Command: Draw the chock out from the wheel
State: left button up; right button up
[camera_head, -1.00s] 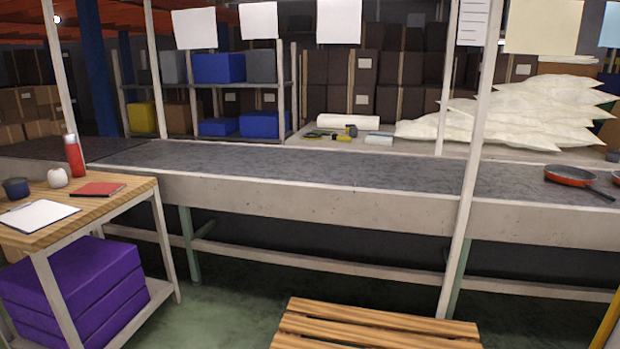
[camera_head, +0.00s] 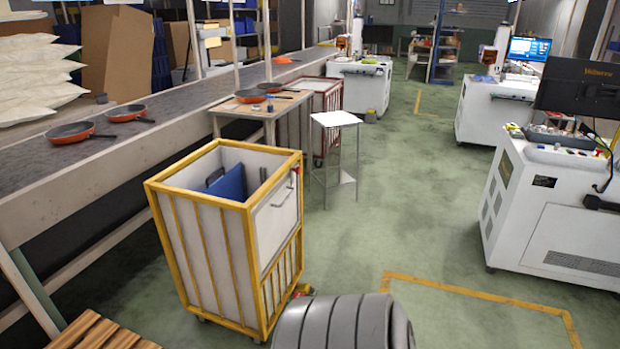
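A yellow-framed cart (camera_head: 192,256) with pale panels stands in the middle foreground, with a blue sheet or folder (camera_head: 230,183) inside it. A small red and yellow piece (camera_head: 302,289) shows low at the cart's right corner by the floor. I cannot tell whether it is the chock or part of a wheel, as it is small and partly cut off by a grey ribbed part of mine. A small dark wheel (camera_head: 259,339) shows under the cart's front corner. Neither of my grippers is in view.
A conveyor (camera_head: 60,165) with red pans (camera_head: 70,132) runs along the left. A small table (camera_head: 262,105), a white stool (camera_head: 336,118) and a red-framed cart (camera_head: 328,95) stand behind the yellow cart. White machines (camera_head: 545,205) line the right. The green floor (camera_head: 420,220) between is clear.

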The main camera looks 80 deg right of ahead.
aim_at(304, 288)
jog(key=z, duration=2.45)
jog(key=i+l, duration=0.2)
jog(key=i+u, duration=0.05)
